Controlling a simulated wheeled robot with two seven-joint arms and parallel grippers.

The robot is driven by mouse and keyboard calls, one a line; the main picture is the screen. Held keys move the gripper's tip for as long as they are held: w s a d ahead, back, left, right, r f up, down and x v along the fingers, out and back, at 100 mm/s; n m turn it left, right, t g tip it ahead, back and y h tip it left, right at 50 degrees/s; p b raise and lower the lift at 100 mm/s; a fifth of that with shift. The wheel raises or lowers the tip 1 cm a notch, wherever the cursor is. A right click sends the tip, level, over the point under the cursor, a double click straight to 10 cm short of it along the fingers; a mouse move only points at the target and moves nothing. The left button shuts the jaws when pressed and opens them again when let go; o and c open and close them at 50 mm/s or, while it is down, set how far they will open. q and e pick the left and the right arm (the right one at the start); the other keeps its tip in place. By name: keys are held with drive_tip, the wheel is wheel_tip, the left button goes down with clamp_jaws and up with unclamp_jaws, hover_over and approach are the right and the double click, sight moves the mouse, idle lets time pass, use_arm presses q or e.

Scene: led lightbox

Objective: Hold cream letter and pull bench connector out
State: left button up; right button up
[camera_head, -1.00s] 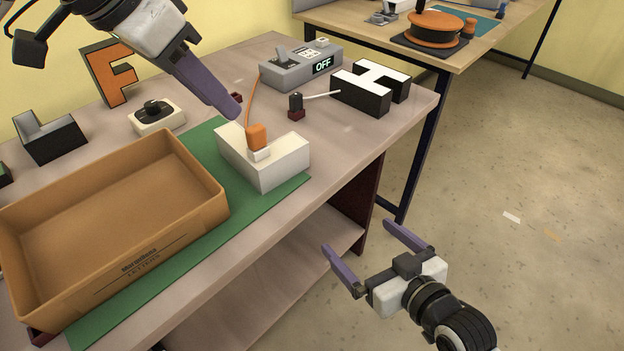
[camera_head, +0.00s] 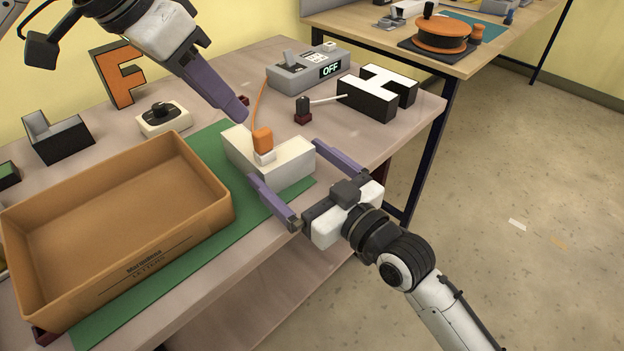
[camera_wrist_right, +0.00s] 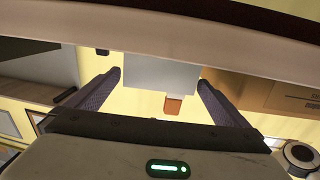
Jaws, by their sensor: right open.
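The cream letter (camera_head: 285,172), a plain block, stands on the green mat. The orange bench connector (camera_head: 262,141) sits upright in a white socket on its top, with an orange cord rising behind it. My right gripper (camera_head: 287,161) is open at the block's front, one finger towards each end. In the right wrist view the block (camera_wrist_right: 160,72) shows between the spread fingers, with the orange connector (camera_wrist_right: 173,104) beside it; I see no grip. My left gripper (camera_head: 238,110) hangs above and behind the block, near the connector; its fingers overlap, so its opening is unclear.
A cardboard tray (camera_head: 215,212) stands left of the block on the green mat (camera_head: 150,290). A grey supply box reading OFF (camera_head: 300,72), a small dark plug (camera_head: 303,108) and a black-and-white H (camera_head: 375,98) stand behind to the right. An orange F (camera_head: 120,75) stands at the back left.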

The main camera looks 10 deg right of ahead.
drive_tip(key=shift+x, duration=1.95)
drive_tip(key=c, duration=1.2)
drive_tip(key=o, duration=0.5)
drive_tip(key=c, duration=0.3)
use_arm(q)
drive_tip(key=shift+o, duration=0.5)
use_arm(e)
drive_tip(key=shift+c, duration=0.2)
use_arm(q)
drive_tip(key=shift+d, duration=0.1)
